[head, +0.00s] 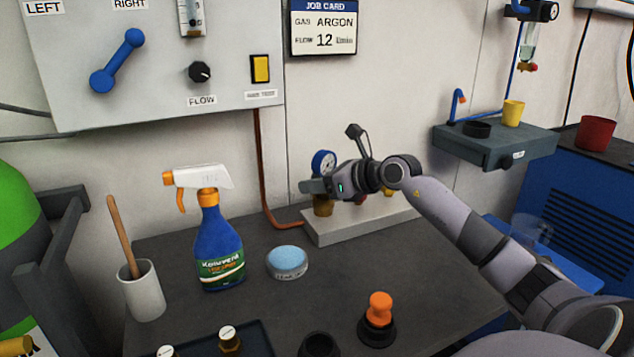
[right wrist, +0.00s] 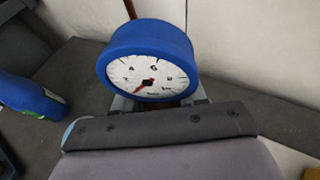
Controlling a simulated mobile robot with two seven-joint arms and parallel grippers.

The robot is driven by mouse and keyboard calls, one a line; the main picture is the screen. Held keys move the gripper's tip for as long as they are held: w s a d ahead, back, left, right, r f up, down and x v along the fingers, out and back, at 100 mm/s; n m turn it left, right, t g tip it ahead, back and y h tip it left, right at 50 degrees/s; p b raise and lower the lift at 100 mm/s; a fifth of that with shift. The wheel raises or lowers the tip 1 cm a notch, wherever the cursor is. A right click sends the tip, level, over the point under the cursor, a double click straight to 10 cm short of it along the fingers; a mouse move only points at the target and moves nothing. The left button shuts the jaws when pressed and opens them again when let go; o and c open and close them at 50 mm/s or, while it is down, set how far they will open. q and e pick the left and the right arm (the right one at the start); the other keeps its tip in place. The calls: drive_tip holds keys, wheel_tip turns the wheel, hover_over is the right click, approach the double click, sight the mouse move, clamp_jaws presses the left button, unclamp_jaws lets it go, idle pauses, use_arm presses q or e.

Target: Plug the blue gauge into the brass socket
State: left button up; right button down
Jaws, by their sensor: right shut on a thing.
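The blue gauge (head: 323,160) has a white dial with a red needle and stands about upright. It fills the upper middle of the right wrist view (right wrist: 150,60). My right gripper (head: 314,187) is shut on the gauge just below its dial. A brass socket (head: 323,207) shows directly under the gripper, on a light grey block (head: 350,229). The gripper hides the gauge's lower end, so I cannot tell whether it is in the socket. My left gripper is not in view.
Other fittings, one brass (head: 388,193), stand on the block behind my right wrist. A blue spray bottle (head: 218,245), a round blue-topped tin (head: 287,262) and an orange-knobbed item (head: 379,310) stand on the dark bench (head: 430,270). A copper pipe (head: 262,170) runs down the wall.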

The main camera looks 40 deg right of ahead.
drive_tip(key=shift+f+b, duration=0.5)
drive_tip(key=shift+f, duration=0.05)
drive_tip(key=c, duration=0.9)
unclamp_jaws()
drive_tip(key=shift+r, duration=0.1)
drive_tip(key=shift+b+v, duration=0.35)
drive_tip(key=shift+v, duration=1.1)
drive_tip(key=shift+b+v, duration=1.3)
drive_tip(key=shift+v, duration=2.75)
